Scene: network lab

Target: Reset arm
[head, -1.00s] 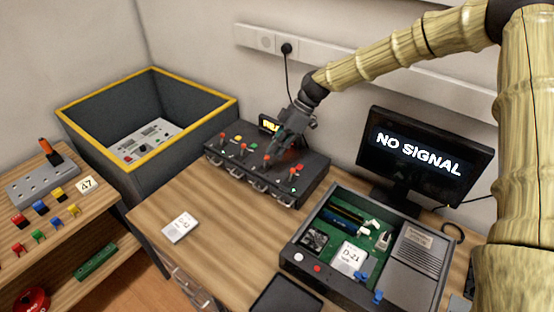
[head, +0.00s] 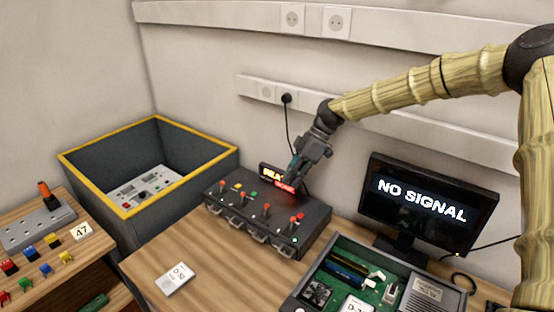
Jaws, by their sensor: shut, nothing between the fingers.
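My gripper (head: 292,180) is at the end of my bamboo-textured arm, which reaches in from the right. It is shut and holds nothing. It hangs over the back of the black switch box (head: 232,231), in front of a small lit sign (head: 270,173). The box has several red-tipped levers on top and metal latches along its front. A red glowing label (head: 284,187) shows by the fingertips. I cannot tell whether the fingertips touch the box or the sign.
A monitor (head: 428,237) reading "NO SIGNAL" stands at right. An open computer case (head: 345,294) is in front of it. A yellow-rimmed bin (head: 205,169) stands at left. A white card (head: 175,279) lies on the desk (head: 215,290).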

